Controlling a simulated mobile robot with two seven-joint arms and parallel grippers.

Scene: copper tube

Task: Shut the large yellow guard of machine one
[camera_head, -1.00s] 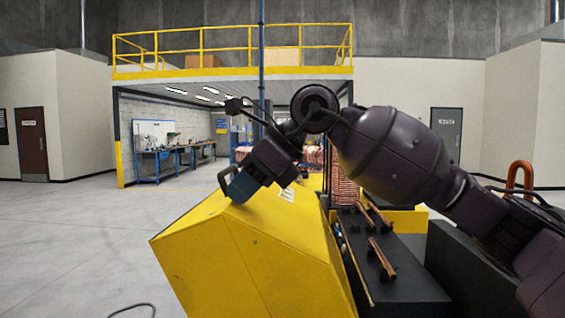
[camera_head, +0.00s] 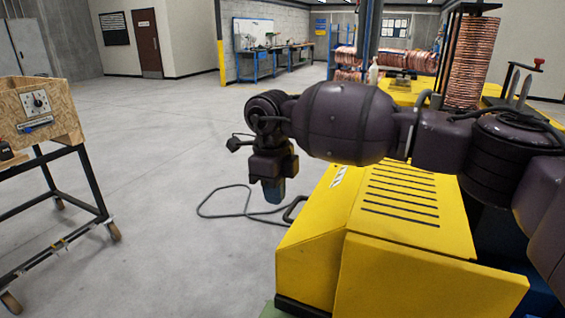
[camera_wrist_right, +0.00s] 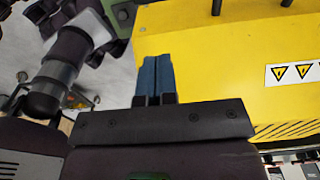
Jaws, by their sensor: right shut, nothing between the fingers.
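The large yellow guard (camera_head: 350,240) with a slotted face (camera_head: 402,192) stands right of centre in the head view. A dark handle (camera_head: 294,209) sits at its left edge. The black bed under it does not show, and I cannot tell whether the guard is fully down. My right gripper (camera_head: 273,190) points down, left of the guard and apart from the handle. Its blue fingers are together and empty in the right wrist view (camera_wrist_right: 153,75). There, a yellow panel (camera_wrist_right: 215,65) with warning labels lies to the right. My left gripper is not in view.
A wheeled black cart (camera_head: 75,190) with a wooden box (camera_head: 38,112) stands at the left. A dark cable (camera_head: 215,205) lies on the floor near the machine. Open grey floor (camera_head: 160,140) lies between cart and machine. A copper coil stack (camera_head: 470,62) rises behind my arm.

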